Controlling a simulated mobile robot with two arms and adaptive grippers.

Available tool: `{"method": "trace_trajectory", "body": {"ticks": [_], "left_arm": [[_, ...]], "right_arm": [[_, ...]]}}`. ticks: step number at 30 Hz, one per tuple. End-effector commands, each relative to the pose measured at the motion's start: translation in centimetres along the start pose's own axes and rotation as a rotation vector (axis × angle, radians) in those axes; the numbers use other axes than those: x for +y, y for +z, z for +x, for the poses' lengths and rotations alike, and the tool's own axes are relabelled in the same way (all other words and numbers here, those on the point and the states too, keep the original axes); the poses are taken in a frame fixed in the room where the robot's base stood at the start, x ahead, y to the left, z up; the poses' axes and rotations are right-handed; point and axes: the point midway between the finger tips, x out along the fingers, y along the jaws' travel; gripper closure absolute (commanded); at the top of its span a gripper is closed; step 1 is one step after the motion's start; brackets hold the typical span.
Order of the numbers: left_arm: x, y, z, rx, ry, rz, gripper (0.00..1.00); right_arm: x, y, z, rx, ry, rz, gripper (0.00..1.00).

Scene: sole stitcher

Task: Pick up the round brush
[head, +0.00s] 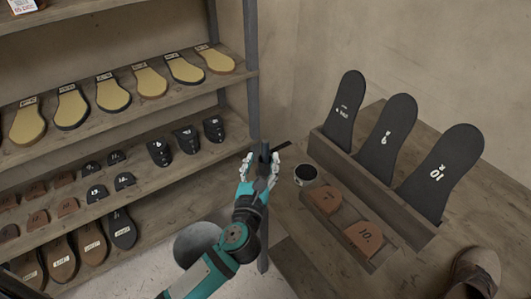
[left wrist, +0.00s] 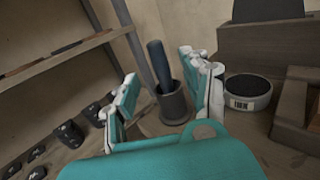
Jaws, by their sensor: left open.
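My left gripper (head: 260,167) is open, with its white-tipped fingers apart. In the left wrist view its fingers (left wrist: 158,72) frame a dark blue upright handle (left wrist: 158,60). The handle stands, slightly tilted, in a dark grey cup (left wrist: 174,104) beyond the fingertips. I take this for the round brush, but no bristles show, so I cannot be sure. In the head view a dark upright piece (head: 265,150) shows between the fingers, and the gripper hides most of it. No finger clearly touches the handle. My right gripper is not in view.
A round tin (head: 306,174) stands right of the gripper, beside a wooden holder with brown heel pieces (head: 363,236). Black soles (head: 384,138) stand in a rack behind. A shelf (head: 160,105) with soles is left.

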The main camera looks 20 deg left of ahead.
Motion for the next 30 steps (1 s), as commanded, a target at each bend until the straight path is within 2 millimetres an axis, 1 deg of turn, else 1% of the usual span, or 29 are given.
{"method": "trace_trajectory", "body": {"ticks": [2,5,9,12,15,20,23,30], "left_arm": [[0.0,0.1,0.5,-0.002,0.0,0.0,0.52],[0.0,0.3,1.8,-0.003,0.001,0.001,0.52],[0.0,0.3,4.0,-0.002,0.001,0.002,0.52],[0.0,0.2,5.0,-0.001,0.0,0.0,0.52],[0.0,0.2,5.3,-0.001,0.0,0.0,0.52],[0.0,0.1,5.3,0.0,0.0,0.0,0.52],[0.0,0.1,5.3,0.0,0.0,0.0,0.63],[0.0,0.1,5.3,0.0,0.0,0.0,0.94]], "right_arm": [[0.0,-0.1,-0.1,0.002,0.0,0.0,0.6],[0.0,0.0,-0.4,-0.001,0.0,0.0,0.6],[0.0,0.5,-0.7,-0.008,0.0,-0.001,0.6],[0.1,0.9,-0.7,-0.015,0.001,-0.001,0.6],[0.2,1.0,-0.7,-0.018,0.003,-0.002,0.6],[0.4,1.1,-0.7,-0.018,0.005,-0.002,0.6],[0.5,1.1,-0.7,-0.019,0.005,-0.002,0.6],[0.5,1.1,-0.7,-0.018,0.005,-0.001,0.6]]}}
